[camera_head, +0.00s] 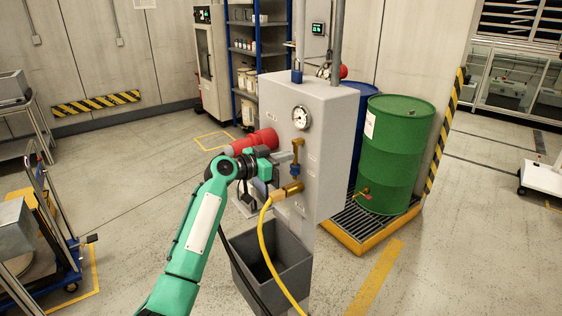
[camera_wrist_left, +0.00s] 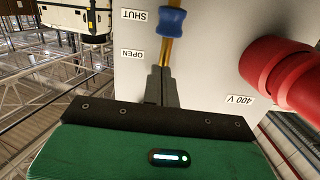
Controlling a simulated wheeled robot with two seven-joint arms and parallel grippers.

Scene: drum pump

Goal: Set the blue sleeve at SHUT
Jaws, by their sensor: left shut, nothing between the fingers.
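The blue sleeve (camera_head: 295,170) sits on a brass rod on the front of the grey pump cabinet (camera_head: 325,130). In the left wrist view, which is upside down, the blue sleeve (camera_wrist_left: 171,21) is beside the SHUT label (camera_wrist_left: 133,15). The OPEN label (camera_wrist_left: 132,54) is nearer my fingers. My left gripper (camera_head: 287,157) is shut and empty in front of the cabinet. Its fingertips (camera_wrist_left: 162,70) appear by the brass rod, apart from the sleeve. My right gripper is not in view.
A red 400 V plug (camera_head: 255,141) projects beside my left wrist. A yellow hose (camera_head: 266,250) hangs from the brass fitting below, over a grey bin (camera_head: 291,278). A green drum (camera_head: 397,150) stands on a yellow-edged grate at the right.

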